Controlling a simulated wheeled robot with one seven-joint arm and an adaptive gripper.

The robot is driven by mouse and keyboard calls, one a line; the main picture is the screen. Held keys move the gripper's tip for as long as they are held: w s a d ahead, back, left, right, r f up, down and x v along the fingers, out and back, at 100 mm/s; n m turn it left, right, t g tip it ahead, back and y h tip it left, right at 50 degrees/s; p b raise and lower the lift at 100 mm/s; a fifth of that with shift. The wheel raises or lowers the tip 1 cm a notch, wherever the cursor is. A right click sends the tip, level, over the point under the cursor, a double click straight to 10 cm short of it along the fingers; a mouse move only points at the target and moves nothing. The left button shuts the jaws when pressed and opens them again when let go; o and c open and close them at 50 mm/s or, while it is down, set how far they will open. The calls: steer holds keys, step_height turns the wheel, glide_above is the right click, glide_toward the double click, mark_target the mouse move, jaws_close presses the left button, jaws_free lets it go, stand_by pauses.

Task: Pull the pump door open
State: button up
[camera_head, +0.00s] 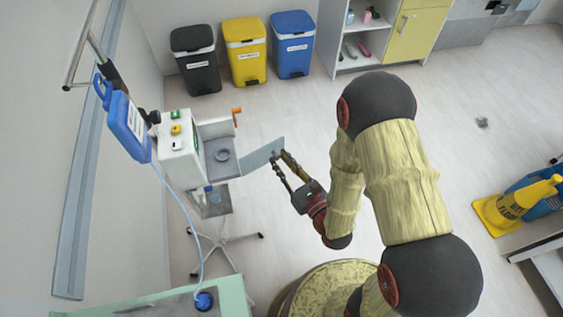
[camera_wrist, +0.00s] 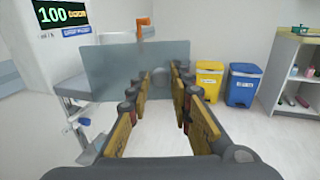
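The pump (camera_head: 178,148) is a white unit at the left of the head view; its display (camera_wrist: 63,14) reads 100 in the wrist view. Its door, a pale translucent panel (camera_head: 259,157), stands out from the pump's open grey bay on the right. In the wrist view the door (camera_wrist: 112,72) is across the middle, face toward me. My gripper (camera_head: 278,157) is at the door's right part. Its fingers (camera_wrist: 162,75) are apart, with a small grey knob-like part of the door between the tips. Contact cannot be told.
An orange lever (camera_head: 236,116) stands at the bay's back. A blue bottle (camera_head: 127,126) hangs left of the pump, and a thin tube runs down. The pump stand's wheeled legs (camera_head: 224,239) spread below. Black, yellow and blue bins (camera_head: 245,52) line the back wall.

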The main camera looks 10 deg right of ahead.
steer(key=o, duration=0.3)
steer(key=shift+o, duration=0.2)
steer(key=shift+r, duration=0.1)
step_height(320, 180, up, 10)
stand_by(0.5)
steer(key=shift+c, duration=0.3)
